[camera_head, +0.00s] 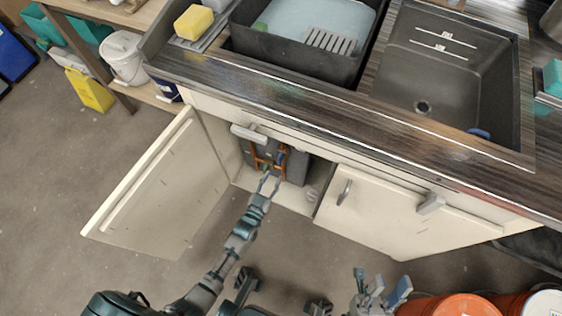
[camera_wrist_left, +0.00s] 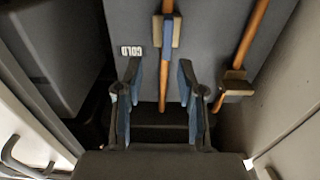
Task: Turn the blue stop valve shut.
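The blue stop valve (camera_wrist_left: 167,62) sits on a copper pipe beside a "COLD" label (camera_wrist_left: 131,51) in the left wrist view. Its handle seems to lie along the pipe. My left gripper (camera_wrist_left: 160,72) is open and empty, its two fingers spread to either side of the line of that pipe, apart from the valve. In the head view, my left gripper (camera_head: 269,184) reaches into the open cabinet below the sink, in front of the pipes (camera_head: 264,160); the valve is small there. My right gripper (camera_head: 377,285) is open and empty, outside the cabinet.
A second copper pipe with a brownish valve (camera_wrist_left: 236,86) runs to the right. The left cabinet door (camera_head: 160,190) stands open; the right door (camera_head: 400,210) is shut. The counter edge (camera_head: 320,100) overhangs the opening. Orange buckets (camera_head: 450,305) stand at bottom right.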

